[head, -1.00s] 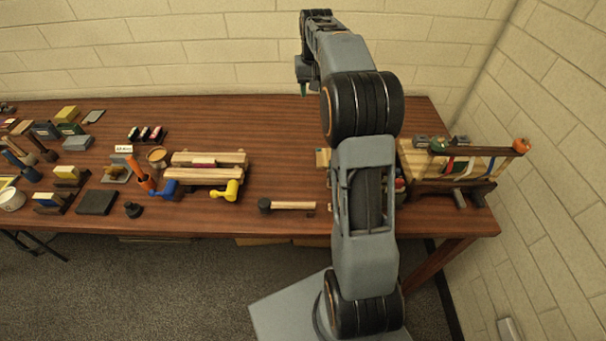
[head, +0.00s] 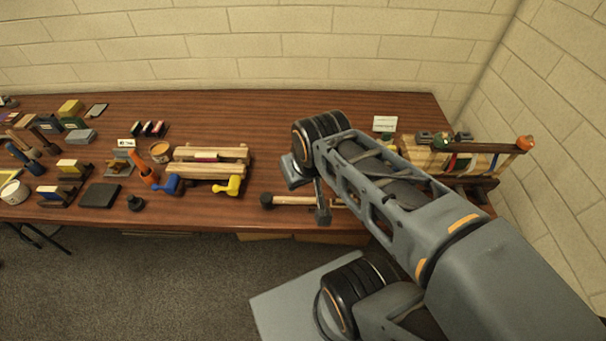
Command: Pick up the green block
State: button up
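Several green things show, and I cannot tell for certain which is the green block. A small green piece (head: 386,136) lies at the right of the table, just in front of a white card (head: 385,124) and close behind my arm. A green part (head: 440,143) shows at the left end of the wooden rack. A dark green box (head: 73,123) stands at the far left. My gripper (head: 322,217) points down near the table's front edge, in front of the mallet handle in the picture. Its fingers are too small to tell open from shut, and I see nothing held.
A wooden mallet (head: 290,200) lies beside and behind my gripper. A wooden clamp (head: 207,171) with blue and yellow handles is to the left. The wooden rack (head: 480,147) stands at the right end. The back middle of the table (head: 260,115) is clear.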

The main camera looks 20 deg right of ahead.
aim_at(462, 160)
jog(key=z, duration=2.1)
jog(key=k, duration=0.5)
jog(key=z, duration=1.05)
jog(key=i, duration=0.95)
jog(key=u, duration=3.05)
